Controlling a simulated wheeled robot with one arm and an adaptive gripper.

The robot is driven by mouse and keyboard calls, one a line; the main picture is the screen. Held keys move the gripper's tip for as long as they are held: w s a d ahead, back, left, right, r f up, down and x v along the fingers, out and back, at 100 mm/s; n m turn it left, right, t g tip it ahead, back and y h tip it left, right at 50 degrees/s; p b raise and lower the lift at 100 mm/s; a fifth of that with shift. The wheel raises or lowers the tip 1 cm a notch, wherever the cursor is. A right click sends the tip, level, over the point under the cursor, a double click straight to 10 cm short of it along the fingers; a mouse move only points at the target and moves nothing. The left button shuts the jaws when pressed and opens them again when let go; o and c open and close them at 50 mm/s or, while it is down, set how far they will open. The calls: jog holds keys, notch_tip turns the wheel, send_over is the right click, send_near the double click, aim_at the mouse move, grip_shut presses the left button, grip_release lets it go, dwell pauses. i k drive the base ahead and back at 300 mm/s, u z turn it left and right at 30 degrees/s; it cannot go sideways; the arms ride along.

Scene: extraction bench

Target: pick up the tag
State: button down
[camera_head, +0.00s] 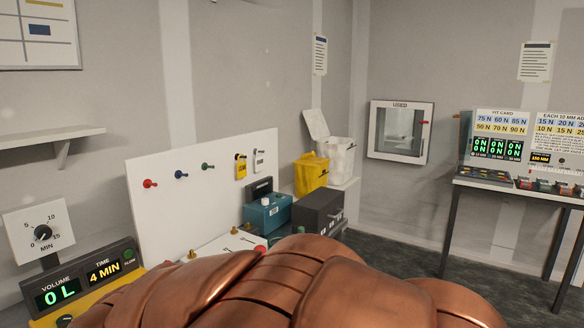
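Two tag-like pieces hang on the upright white board (155,215). One is a yellow tag (241,169) with a dark top, and the other is a white tag (259,162) to its right. The view does not show which one the task means. My gripper is not in view. Large copper-coloured segments of my arm fill the bottom middle and hide part of the bench.
Red (149,184), blue (181,174) and green (208,166) knobs stick out of the board. A teal box (268,216), a dark box (318,211), a yellow bin (311,175) and a white bin (341,157) stand to its right. A table (500,187) is at far right.

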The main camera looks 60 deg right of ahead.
aim_at(259, 159)
jog(key=z, duration=0.6)
jog(key=k, duration=0.35)
jog(key=z, duration=2.25)
